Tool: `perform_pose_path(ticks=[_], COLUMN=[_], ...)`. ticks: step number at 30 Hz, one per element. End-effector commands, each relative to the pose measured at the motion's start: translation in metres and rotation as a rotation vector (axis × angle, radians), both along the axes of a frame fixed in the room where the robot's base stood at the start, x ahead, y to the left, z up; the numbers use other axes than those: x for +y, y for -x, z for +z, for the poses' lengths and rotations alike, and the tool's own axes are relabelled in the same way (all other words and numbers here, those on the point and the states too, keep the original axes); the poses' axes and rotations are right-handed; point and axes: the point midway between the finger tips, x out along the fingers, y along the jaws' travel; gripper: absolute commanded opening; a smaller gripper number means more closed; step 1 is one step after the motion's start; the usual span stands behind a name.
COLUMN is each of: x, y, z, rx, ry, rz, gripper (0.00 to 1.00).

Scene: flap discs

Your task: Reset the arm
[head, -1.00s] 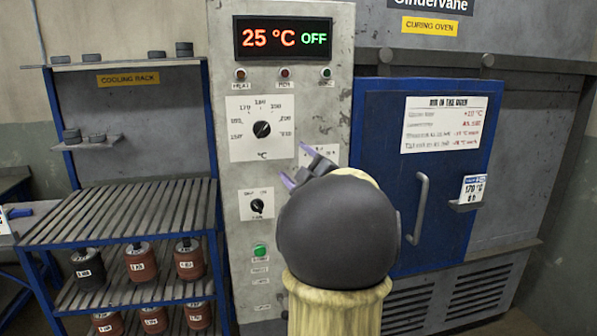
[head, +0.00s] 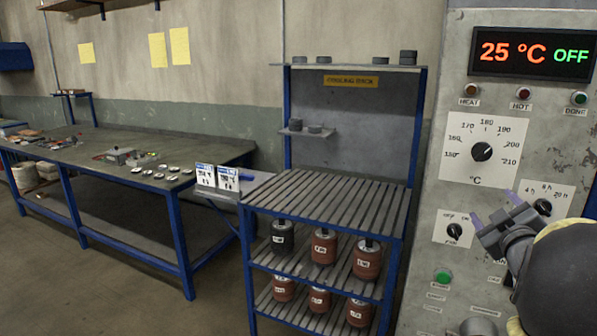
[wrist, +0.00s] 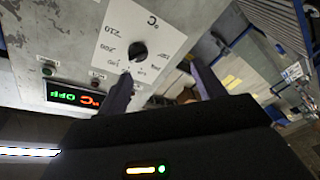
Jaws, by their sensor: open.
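My gripper (head: 494,212) is at the right of the head view, in front of the grey control panel (head: 448,110). Its two purple-grey fingers are apart, with nothing between them. In the wrist view the fingers (wrist: 162,88) also stand apart and empty, with the temperature dial (wrist: 137,51) beyond them. My dark rounded arm covers the lower right of the panel in the head view. The panel's display (head: 532,55) reads 25 °C OFF.
A cooling rack (head: 325,194) stands left of the panel, with several red-brown canisters and a dark one on its lower shelves. A long workbench (head: 85,155) with small parts runs along the left wall. The floor (head: 90,275) before it is clear.

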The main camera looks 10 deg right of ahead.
Motion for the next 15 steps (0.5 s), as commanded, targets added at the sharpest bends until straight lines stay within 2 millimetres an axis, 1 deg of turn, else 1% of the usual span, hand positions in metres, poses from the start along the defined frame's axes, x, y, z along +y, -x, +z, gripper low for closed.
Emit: perform_pose_path(ticks=[1,2,3,5,8,9,11,12,14,15], x=[0.02,0.03,0.044,0.067,0.111,0.129,0.158,0.178,0.207,0.226], y=[-0.01,-0.014,-0.019,-0.022,-0.019,-0.015,-0.005,0.004,0.021,0.034], z=[-0.004,-0.012,-0.023,-0.041,-0.072,-0.084,-0.102,-0.114,-0.13,-0.139], rx=[0.043,0.075,0.118,0.189,0.325,0.385,0.479,0.546,0.649,0.717], ry=[-0.077,-0.126,-0.189,-0.282,-0.428,-0.482,-0.559,-0.607,-0.672,-0.711], rz=[-0.004,-0.013,-0.026,-0.043,-0.069,-0.081,-0.099,-0.111,-0.131,-0.144], gripper=[0.68,0.68,0.68,0.68,0.68,0.68,0.68,0.68,0.68,0.68])
